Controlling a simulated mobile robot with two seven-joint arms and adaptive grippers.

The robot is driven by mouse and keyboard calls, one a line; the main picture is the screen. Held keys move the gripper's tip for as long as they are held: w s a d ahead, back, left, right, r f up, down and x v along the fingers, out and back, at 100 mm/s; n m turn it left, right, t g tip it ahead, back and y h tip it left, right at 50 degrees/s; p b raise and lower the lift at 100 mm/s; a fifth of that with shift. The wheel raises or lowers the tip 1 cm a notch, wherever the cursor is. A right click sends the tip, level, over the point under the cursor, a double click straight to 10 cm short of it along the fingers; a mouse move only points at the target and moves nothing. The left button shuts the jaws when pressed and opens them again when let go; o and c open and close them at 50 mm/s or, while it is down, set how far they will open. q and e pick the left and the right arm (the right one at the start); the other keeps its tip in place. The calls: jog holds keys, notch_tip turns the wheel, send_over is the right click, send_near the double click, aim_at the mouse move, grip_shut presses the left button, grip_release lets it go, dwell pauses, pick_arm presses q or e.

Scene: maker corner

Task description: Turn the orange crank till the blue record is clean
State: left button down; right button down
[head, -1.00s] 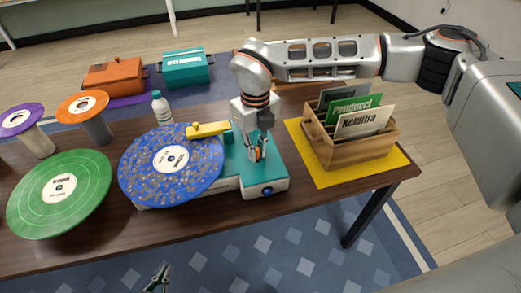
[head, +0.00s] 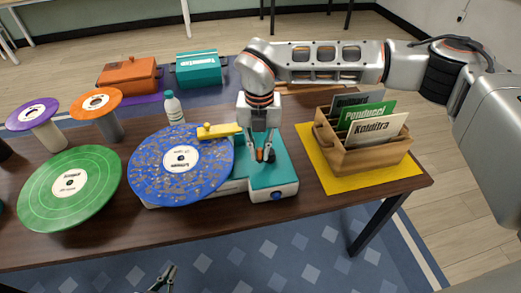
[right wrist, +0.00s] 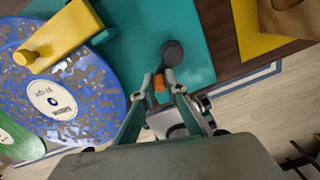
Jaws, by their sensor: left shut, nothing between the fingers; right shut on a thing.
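The blue record (head: 150,183) lies on the teal-and-white cleaning machine (head: 275,178), with tan specks spread over much of its surface. A yellow arm (head: 222,131) reaches over its upper edge. My right gripper (head: 264,154) is above the machine's teal top, shut on the orange crank (right wrist: 159,83). The crank's orange part shows between the fingertips in the right wrist view, next to a dark round piece (right wrist: 172,53). The fingers hide part of the crank. My left gripper (head: 164,279) is shut and empty at the bottom edge of the head view, apart from the table.
A green record (head: 45,200) lies left of the blue one. Purple-topped (head: 45,122) and orange-topped (head: 108,118) stands and a bottle (head: 174,108) are behind. A wooden crate (head: 365,160) with sleeves sits on a yellow mat (head: 330,172) at right. Orange (head: 128,75) and teal (head: 198,69) boxes stand farther back.

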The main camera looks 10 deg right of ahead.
jog(key=shift+r, duration=0.1)
jog(key=c, duration=2)
grip_release()
notch_tip(320, 180, up, 12)
jog(key=shift+f, duration=0.1)
